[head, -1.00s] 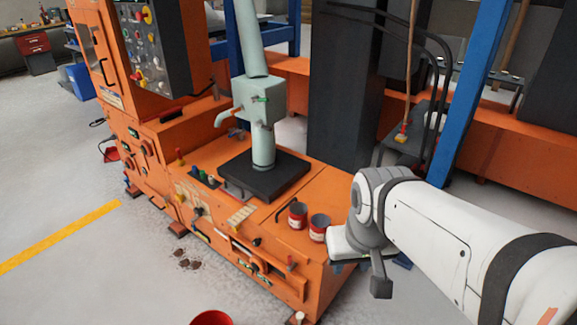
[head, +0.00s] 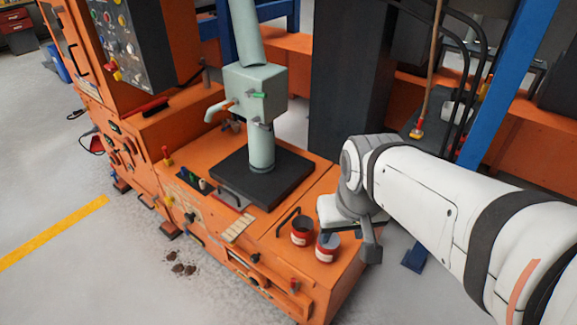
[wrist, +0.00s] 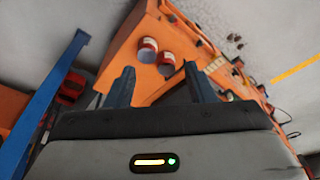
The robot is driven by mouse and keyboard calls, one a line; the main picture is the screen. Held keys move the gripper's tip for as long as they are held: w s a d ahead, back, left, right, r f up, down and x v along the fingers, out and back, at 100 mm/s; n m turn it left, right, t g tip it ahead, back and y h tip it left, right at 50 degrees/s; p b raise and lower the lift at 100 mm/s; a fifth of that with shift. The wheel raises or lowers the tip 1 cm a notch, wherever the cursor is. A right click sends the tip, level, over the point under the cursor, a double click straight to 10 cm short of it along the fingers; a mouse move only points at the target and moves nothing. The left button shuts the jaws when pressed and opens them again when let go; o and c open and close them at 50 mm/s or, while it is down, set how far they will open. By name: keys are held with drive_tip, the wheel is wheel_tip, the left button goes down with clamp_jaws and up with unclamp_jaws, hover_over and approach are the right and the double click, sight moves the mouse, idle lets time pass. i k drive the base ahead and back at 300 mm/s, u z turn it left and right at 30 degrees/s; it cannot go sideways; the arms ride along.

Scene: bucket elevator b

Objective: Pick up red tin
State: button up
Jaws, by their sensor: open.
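Two small red tins with pale labels stand side by side on the orange machine top (head: 262,235). The left red tin (head: 302,231) looks dark inside; the right red tin (head: 327,248) has a grey top. In the wrist view the two tins (wrist: 148,46) (wrist: 166,60) show beyond my fingertips, near the top. My gripper (wrist: 158,72) is open, with nothing between its fingers. In the head view it hangs just right of the tins, partly hidden by my wrist.
A black plate (head: 262,180) with a pale green column (head: 261,145) stands behind the tins. A dark handle (head: 288,218) lies close to the left tin. A blue post (head: 512,75) rises at the right. Grey floor lies in front.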

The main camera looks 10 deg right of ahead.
sight(302, 225)
drive_tip(key=u, duration=2.5)
drive_tip(key=k, duration=1.3)
drive_tip(key=z, duration=1.5)
drive_tip(key=i, duration=1)
drive_tip(key=z, duration=0.05)
